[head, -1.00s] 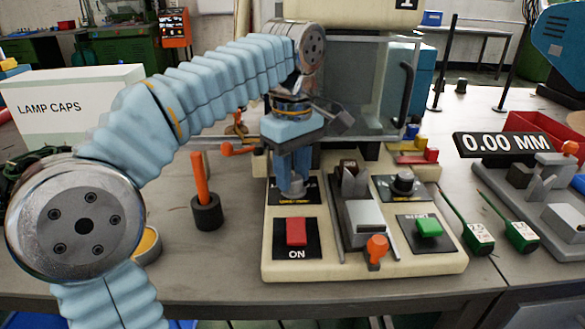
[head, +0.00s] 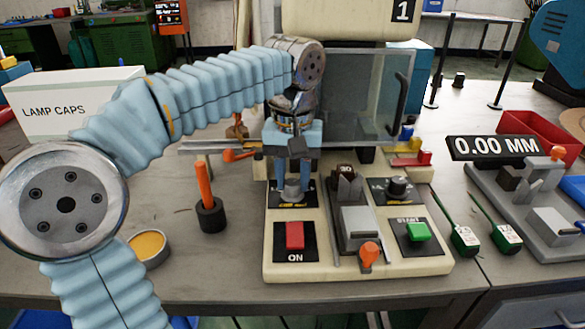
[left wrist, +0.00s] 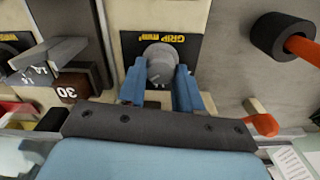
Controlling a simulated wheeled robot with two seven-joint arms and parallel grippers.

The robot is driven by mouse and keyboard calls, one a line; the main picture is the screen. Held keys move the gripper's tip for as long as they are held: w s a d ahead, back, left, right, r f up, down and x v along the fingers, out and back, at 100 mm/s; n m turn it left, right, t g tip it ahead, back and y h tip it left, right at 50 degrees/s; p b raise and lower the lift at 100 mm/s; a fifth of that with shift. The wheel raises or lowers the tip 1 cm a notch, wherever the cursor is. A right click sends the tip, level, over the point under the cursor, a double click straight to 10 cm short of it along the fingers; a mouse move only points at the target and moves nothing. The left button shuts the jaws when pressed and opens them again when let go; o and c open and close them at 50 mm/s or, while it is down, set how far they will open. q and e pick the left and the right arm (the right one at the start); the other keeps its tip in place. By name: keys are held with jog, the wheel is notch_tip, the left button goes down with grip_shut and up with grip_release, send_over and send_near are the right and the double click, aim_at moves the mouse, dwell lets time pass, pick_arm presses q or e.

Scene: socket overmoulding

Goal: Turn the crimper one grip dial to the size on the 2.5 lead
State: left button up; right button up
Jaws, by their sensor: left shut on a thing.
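The crimper one (head: 360,272) is a cream base with a number 1 sign on its upper housing. Its grip dial (head: 292,193) is a grey knob on a black plate at the base's left side. In the left wrist view the dial (left wrist: 158,62) sits on a plate lettered GRIP in yellow. My left gripper (head: 291,182) points down from above, its blue fingers shut on the dial from two sides. The dial's size marks are too small to read. The 2.5 lead's green tag (head: 466,241) lies right of the base. My right gripper is not in view.
A red ON button (head: 295,235), a green START button (head: 418,231) and a second dial (head: 399,187) are on the base. An orange-handled tool in a black holder (head: 210,212) stands to the left. A 0.00 MM gauge (head: 507,147) stands at the right.

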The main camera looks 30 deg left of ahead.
aim_at(294, 181)
pick_arm(q)
jog(key=shift+m+p, duration=0.3)
jog(key=shift+m, duration=0.5)
jog(key=o, duration=1)
jog(key=shift+o, duration=0.2)
notch_tip(294, 181, up, 14)
jog(key=shift+p, duration=0.4)
jog(key=shift+f, duration=0.15)
